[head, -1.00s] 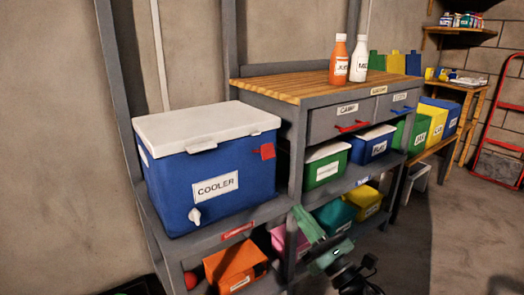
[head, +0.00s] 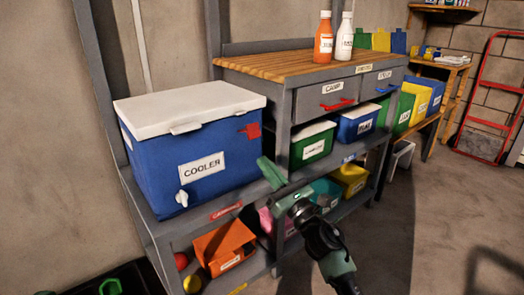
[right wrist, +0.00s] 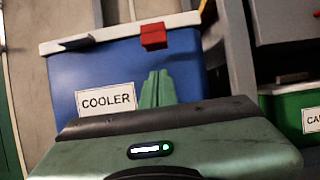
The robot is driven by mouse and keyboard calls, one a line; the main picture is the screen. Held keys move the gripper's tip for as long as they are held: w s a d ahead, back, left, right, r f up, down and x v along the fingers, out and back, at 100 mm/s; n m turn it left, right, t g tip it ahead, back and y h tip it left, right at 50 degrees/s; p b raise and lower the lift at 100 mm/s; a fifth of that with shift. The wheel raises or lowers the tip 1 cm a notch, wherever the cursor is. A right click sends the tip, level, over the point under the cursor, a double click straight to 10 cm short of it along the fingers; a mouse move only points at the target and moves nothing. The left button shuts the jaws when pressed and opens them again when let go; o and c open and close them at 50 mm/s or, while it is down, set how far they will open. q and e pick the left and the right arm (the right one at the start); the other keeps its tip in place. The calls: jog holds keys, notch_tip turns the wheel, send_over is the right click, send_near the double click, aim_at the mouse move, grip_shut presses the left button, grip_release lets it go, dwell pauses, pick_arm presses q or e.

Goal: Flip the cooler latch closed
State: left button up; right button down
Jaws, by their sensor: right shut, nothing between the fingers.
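The blue cooler (head: 145,160) with its white lid (head: 190,104) down stands on the grey shelf. Its red latch (head: 250,131) is on the front near the right end, just under the lid. In the right wrist view, the latch (right wrist: 153,36) looks like a small red block standing out at the lid's edge. I cannot tell how far it is turned. My right gripper (head: 267,171) is shut and empty, its green fingers below and right of the latch. In the right wrist view, the fingertips (right wrist: 157,80) point up below the latch, apart from it in the picture. My left gripper is not visible.
A grey post (head: 281,122) and drawer bench stand right of the cooler, with a green bin (head: 314,150) and a blue bin beneath. An orange bin (head: 215,252) is on the lower shelf. Open floor (head: 440,220) lies to the right.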

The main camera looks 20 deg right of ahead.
aim_at(249, 131)
jog(key=shift+w+a+r+p, duration=0.1)
jog(key=shift+w+r+p, duration=0.15)
jog(key=shift+r, duration=0.45)
jog(key=shift+w+a+r+p, duration=0.15)
jog(key=shift+w+r, duration=0.2)
jog(key=shift+r, duration=0.3)
jog(key=shift+w+a+r+p, duration=0.1)
jog(key=shift+w+r+p, duration=0.15)
jog(key=shift+r, duration=0.45)
